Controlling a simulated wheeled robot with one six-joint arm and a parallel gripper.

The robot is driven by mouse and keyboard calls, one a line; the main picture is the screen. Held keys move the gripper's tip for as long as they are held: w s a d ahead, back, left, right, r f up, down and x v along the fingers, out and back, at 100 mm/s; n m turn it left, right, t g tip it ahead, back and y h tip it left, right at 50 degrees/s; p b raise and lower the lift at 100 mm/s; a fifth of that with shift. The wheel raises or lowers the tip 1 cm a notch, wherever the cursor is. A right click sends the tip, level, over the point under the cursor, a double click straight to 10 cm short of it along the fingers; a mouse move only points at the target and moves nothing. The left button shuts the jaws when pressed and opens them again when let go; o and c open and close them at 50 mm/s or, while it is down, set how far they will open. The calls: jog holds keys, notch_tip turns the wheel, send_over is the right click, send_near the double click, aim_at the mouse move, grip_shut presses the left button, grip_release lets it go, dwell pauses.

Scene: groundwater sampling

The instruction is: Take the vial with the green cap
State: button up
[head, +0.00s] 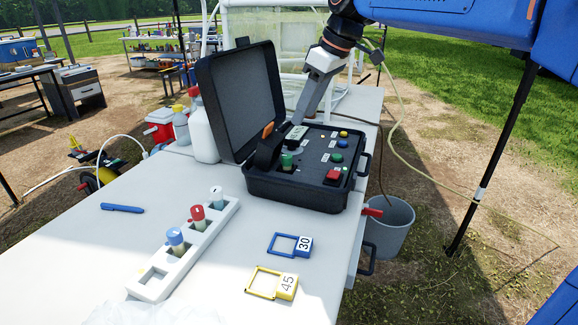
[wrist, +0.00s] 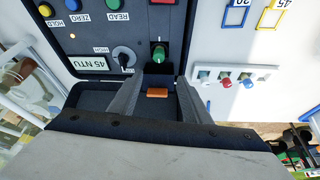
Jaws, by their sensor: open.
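The green-capped vial (head: 287,160) stands in the well of the dark meter in the open black case (head: 300,200); only its cap shows clearly. In the wrist view the green cap (wrist: 158,54) lies just beyond my fingertips, roughly centred between them. My gripper (wrist: 160,78) is open, its two dark fingers apart with nothing held. I cannot tell whether a finger touches the vial.
A white rack (head: 152,285) holds vials with pale, red and blue caps and has an empty front slot. The raised lid (head: 240,95) stands behind my gripper. Blue (head: 283,243) and yellow (head: 262,283) frames lie on the table.

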send_over(288, 156)
jog(key=s+d, duration=0.1)
jog(key=d, duration=0.1)
jog(key=f, duration=0.8)
jog(key=shift+s+a+f, duration=0.1)
jog(key=shift+a+f, duration=0.15)
jog(key=shift+f, duration=0.05)
jog(key=shift+d+x, duration=0.15)
jog(key=shift+x, duration=1.25)
jog(key=shift+d+x, duration=0.2)
jog(key=shift+x, duration=1.2)
jog(key=shift+f, duration=0.1)
grip_shut()
